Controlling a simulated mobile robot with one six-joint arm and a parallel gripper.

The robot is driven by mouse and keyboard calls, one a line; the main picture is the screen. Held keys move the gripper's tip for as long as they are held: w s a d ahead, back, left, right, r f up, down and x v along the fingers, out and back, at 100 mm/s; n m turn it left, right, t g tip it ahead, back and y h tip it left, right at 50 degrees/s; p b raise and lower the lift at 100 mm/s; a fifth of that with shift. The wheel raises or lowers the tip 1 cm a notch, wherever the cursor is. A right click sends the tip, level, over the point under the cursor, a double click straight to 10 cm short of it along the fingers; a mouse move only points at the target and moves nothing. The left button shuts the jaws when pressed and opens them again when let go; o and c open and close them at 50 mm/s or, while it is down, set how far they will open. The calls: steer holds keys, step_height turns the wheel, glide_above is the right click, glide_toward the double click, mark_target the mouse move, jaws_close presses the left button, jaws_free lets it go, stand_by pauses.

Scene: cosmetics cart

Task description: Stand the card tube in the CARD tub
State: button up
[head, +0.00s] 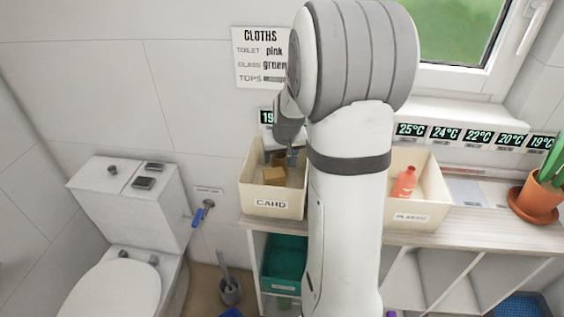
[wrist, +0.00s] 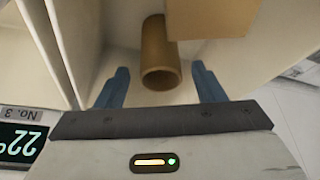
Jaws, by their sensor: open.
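The card tube (wrist: 159,48) is a brown hollow cylinder inside the cream CARD tub (head: 272,207). In the wrist view it shows between my two blue fingers with a gap on each side, its open end facing the camera. It looks upright there, though its base is hidden. In the head view only a small brown part of it shows (head: 278,158), behind a brown cardboard box (head: 274,176). My gripper (wrist: 160,70) is open and empty; in the head view it reaches down into the tub (head: 292,157), partly hidden by my arm.
The cardboard box also shows close by the tube in the wrist view (wrist: 215,16). The PLASTIC tub (head: 420,211) with a red bottle (head: 404,182) stands to the right. A potted plant (head: 537,197) is at the far right. The tub walls are close around my fingers.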

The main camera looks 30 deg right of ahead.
steer(key=v, duration=0.6)
steer(key=s+a+r+n+g, duration=0.1)
steer(key=s+a, duration=0.6)
steer(key=s, duration=0.4)
steer(key=s+a+r+n, duration=0.1)
steer(key=s+a, duration=0.6)
steer(key=s, duration=0.4)
steer(key=shift+a+r+g+y, duration=0.3)
steer(key=shift+r+g+y, duration=0.1)
